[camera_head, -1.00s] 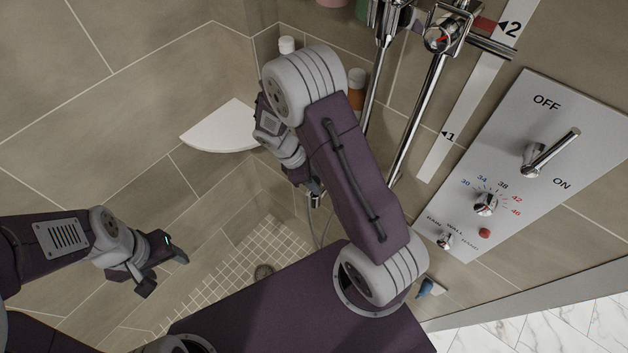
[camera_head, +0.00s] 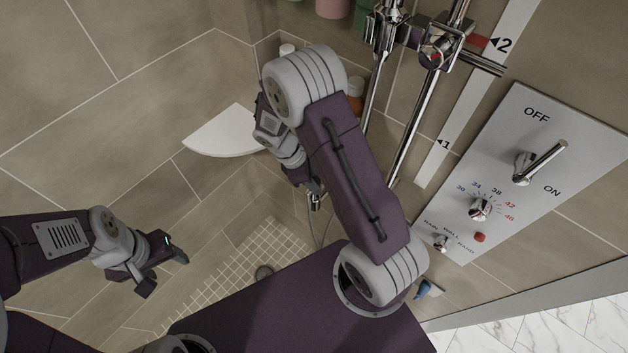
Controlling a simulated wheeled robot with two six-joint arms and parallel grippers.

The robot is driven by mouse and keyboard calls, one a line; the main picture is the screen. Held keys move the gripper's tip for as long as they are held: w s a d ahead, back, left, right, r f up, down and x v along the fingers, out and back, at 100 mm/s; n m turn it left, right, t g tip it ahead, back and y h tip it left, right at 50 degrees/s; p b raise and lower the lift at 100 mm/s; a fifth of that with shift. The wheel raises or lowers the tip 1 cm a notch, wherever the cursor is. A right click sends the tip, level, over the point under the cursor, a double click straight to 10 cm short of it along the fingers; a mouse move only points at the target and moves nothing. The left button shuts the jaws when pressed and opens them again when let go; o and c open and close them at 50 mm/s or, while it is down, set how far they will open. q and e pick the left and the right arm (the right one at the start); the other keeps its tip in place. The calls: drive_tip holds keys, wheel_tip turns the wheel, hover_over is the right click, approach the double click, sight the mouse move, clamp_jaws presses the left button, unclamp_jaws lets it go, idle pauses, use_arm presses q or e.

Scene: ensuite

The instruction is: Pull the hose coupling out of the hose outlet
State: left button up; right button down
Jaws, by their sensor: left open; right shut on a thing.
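My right gripper (camera_head: 316,193) is at the shower wall in the middle of the view, mostly hidden behind my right forearm. It is shut on a small metallic piece (camera_head: 315,203), which looks like the hose coupling. A thin grey hose (camera_head: 327,232) hangs below it. The hose outlet is hidden behind the gripper and arm, so I cannot tell whether the coupling sits in it. My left gripper (camera_head: 165,268) is open and empty at the lower left, in free air over the shower floor.
A white corner shelf (camera_head: 222,133) is left of my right arm. Chrome shower rails (camera_head: 410,135) run down the wall. A control panel (camera_head: 530,165) with a lever and knobs is at the right.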

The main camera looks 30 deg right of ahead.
wheel_tip(320, 180, up, 6)
drive_tip(key=p, duration=0.5)
drive_tip(key=shift+f, duration=0.2)
